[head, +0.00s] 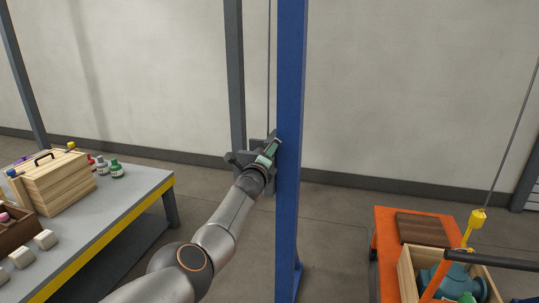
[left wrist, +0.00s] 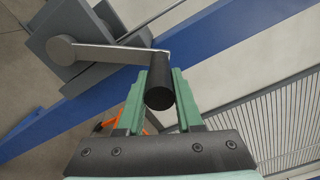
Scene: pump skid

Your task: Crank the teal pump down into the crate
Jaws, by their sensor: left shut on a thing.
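My left gripper (head: 268,152) is at the winch on the blue post. In the left wrist view its green fingers (left wrist: 160,100) are shut around the black crank handle (left wrist: 160,85). A grey crank arm (left wrist: 110,54) joins the handle to the round hub (left wrist: 62,50). The teal pump (head: 438,282) is at the lower right of the head view, under a yellow hook block (head: 478,217) on a cable. It shows within the outline of the wooden crate (head: 405,275); its base is hidden, so I cannot tell whether it rests on the bottom. My right gripper is out of view.
The crate stands on an orange cart (head: 385,225) with a black handle bar (head: 495,260) in front and a brown board (head: 422,227) behind. The blue post (head: 290,120) stands by my left gripper. At left, a grey bench (head: 120,195) holds a wooden box (head: 62,180) and bottles.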

